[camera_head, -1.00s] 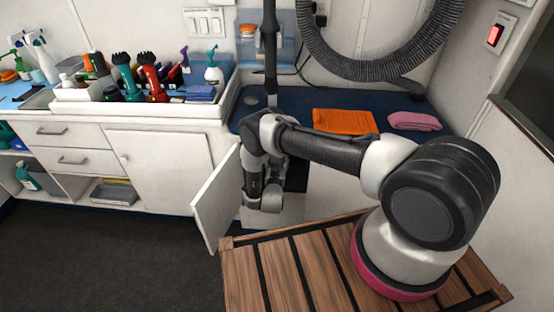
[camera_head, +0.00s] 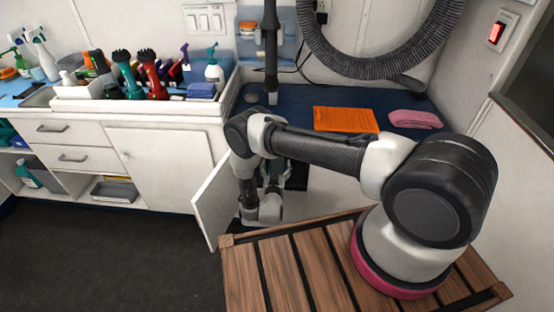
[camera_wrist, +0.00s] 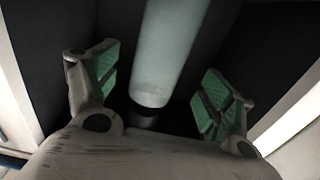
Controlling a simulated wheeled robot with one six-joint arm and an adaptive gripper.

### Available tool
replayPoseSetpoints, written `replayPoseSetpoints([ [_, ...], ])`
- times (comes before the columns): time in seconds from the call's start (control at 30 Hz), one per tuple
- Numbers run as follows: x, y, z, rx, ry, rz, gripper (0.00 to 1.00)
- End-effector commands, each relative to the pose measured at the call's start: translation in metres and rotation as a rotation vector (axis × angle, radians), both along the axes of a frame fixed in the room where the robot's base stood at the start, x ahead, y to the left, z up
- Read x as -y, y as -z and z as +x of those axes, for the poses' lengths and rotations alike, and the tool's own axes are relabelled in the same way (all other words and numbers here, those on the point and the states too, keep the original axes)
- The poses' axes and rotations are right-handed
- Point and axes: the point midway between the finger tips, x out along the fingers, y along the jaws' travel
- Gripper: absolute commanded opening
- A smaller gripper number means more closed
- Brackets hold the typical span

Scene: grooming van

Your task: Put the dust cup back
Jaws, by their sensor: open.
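A pale, translucent cylinder, apparently the dust cup (camera_wrist: 168,50), shows at the top middle of the wrist view, its rounded end towards me. My gripper (camera_wrist: 160,95) is open, with one green-padded finger on each side of the cylinder. I see a gap between each pad and the cylinder, so it is not clamped. A dark round part (camera_wrist: 143,110) shows just below the cylinder's end; I cannot tell whether they touch. In the head view, my gripper (camera_head: 274,172) is low in the open cabinet under the blue counter, mostly behind my arm, and the cup cannot be made out.
An open white cabinet door (camera_head: 213,203) stands just left of my wrist. An orange cloth (camera_head: 345,120) and a pink towel (camera_head: 415,119) lie on the blue counter (camera_head: 300,97) above. A slatted wooden top (camera_head: 265,275) lies in front. Dark floor at left is clear.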

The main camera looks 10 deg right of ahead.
Motion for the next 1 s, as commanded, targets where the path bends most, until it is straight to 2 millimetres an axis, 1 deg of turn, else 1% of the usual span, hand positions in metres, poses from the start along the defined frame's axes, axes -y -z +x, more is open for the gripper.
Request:
replayPoseSetpoints([
  [0.03, -0.005, 0.001, -0.011, -0.003, -0.004, -0.002, 0.82],
  [0.13, -0.01, 0.0, -0.029, -0.002, -0.003, -0.002, 0.82],
  [0.2, -0.014, 0.0, -0.039, -0.001, -0.002, -0.001, 0.82],
  [0.33, -0.017, 0.0, -0.05, -0.001, -0.001, 0.0, 0.82],
  [0.47, -0.018, 0.0, -0.054, 0.0, 0.001, 0.0, 0.82],
  [0.87, -0.017, 0.0, -0.053, 0.0, 0.001, -0.001, 0.82],
  [0.93, -0.017, 0.004, -0.054, -0.016, 0.002, 0.002, 0.82],
  [0.97, -0.017, 0.008, -0.054, -0.034, 0.003, 0.007, 0.82],
  [1.0, -0.017, 0.017, -0.054, -0.07, 0.004, 0.017, 0.82],
])
